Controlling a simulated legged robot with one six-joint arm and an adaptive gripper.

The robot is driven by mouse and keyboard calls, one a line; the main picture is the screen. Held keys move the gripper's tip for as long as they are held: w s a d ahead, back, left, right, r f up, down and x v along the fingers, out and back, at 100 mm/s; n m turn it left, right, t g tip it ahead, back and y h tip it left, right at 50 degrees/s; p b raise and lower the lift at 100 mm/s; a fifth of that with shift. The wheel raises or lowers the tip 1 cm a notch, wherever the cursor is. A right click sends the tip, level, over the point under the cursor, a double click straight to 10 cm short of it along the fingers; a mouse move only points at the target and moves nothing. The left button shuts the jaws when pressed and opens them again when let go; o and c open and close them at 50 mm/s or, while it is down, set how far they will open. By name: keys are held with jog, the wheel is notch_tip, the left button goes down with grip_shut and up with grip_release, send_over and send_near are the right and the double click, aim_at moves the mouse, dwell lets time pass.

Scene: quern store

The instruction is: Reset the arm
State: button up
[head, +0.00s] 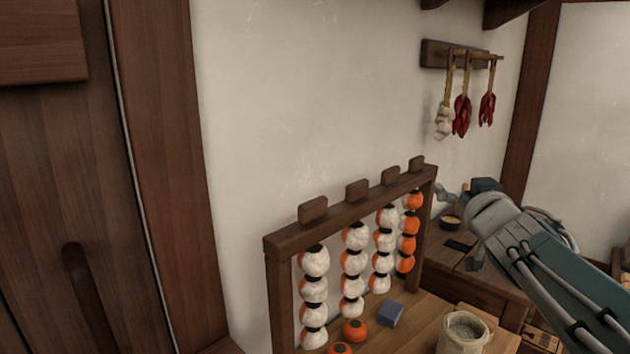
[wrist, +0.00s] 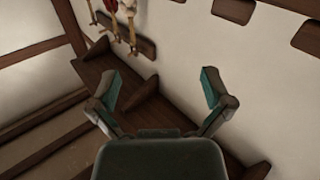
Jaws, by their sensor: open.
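My gripper (wrist: 162,95) is open and empty in the wrist view, its two teal-padded fingers spread wide with the wall and a wooden shelf or beam behind them. In the head view my arm reaches in from the lower right. The gripper end (head: 450,197) there is partly hidden by the wrist and lies just right of the wooden rack's upper right corner. I cannot tell from the head view whether it touches anything.
A wooden rack (head: 350,207) holds strings of white and orange balls. Orange fruits (head: 355,330), a blue-grey block (head: 390,314) and a pale pot (head: 463,335) stand on the table before it. Garlic and red peppers (head: 462,115) hang from a wall peg rail (head: 435,54).

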jog(key=s+a+f+g, duration=0.3)
jog(key=s+f+g, duration=0.1)
jog(key=s+f, duration=0.3)
jog(key=s+a+f+g, duration=0.3)
jog(key=s+f+g, duration=0.1)
jog(key=s+f, duration=0.4)
jog(key=s+a+f+g+y, duration=0.1)
jog(key=s+a+f+g, duration=0.2)
jog(key=s+f, duration=0.5)
jog(key=shift+s+a+g, duration=0.2)
jog(key=shift+s+g, duration=0.5)
jog(key=shift+s, duration=0.5)
